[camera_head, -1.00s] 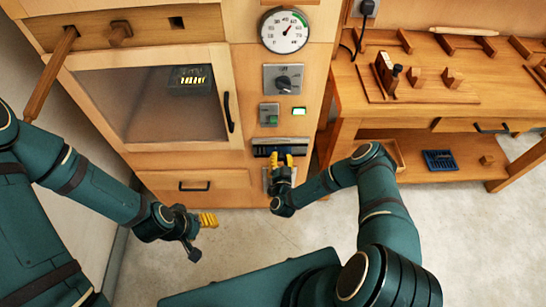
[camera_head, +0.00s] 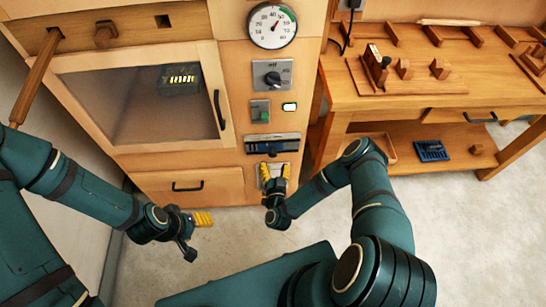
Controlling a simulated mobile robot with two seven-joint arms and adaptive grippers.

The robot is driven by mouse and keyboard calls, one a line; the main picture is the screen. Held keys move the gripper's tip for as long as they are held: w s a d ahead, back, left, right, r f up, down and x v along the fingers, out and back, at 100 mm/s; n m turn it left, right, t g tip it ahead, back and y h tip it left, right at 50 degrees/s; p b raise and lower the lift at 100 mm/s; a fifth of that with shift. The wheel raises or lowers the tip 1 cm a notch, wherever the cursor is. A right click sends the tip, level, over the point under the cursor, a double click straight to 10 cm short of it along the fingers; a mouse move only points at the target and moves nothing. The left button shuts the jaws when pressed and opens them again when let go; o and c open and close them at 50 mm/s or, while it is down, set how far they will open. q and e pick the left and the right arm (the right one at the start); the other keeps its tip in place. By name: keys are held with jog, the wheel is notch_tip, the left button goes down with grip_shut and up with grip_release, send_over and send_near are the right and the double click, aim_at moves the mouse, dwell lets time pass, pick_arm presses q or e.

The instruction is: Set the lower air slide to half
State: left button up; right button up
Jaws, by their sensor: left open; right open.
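A wide, low air slide panel (camera_head: 272,143), dark with a silvery strip, sits on the lower front of the wooden cabinet. Its exact setting is too small to read. Just under it is a pale metal plate (camera_head: 274,170), partly hidden by my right gripper (camera_head: 274,167). That gripper's yellow fingers are spread open and point up, one on each side of the plate's middle. Whether they touch it I cannot tell. I cannot tell for sure which of the two is the lower slide. My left gripper (camera_head: 203,219) is open and empty above the floor, in front of the drawer.
A glazed door (camera_head: 140,105) and a drawer (camera_head: 190,186) lie left. A workbench (camera_head: 440,95) stands right.

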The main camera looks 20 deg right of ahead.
jog(key=v, duration=0.6)
dwell(0.4)
jog(key=w+a+r+n+g+y, duration=0.3)
jog(key=a+n+g+y, duration=0.25)
jog(key=y, duration=0.25)
jog(key=s+a+r+g, duration=0.1)
jog(key=s+r+g, duration=0.3)
jog(key=s, duration=0.3)
jog(key=s+a+r+g, duration=0.1)
jog(key=s+r+g, duration=0.3)
jog(key=s+g, duration=0.2)
jog(key=shift+s+r+y, duration=0.2)
jog(key=shift+s+y, duration=0.2)
jog(key=shift+s, duration=0.25)
dwell(0.6)
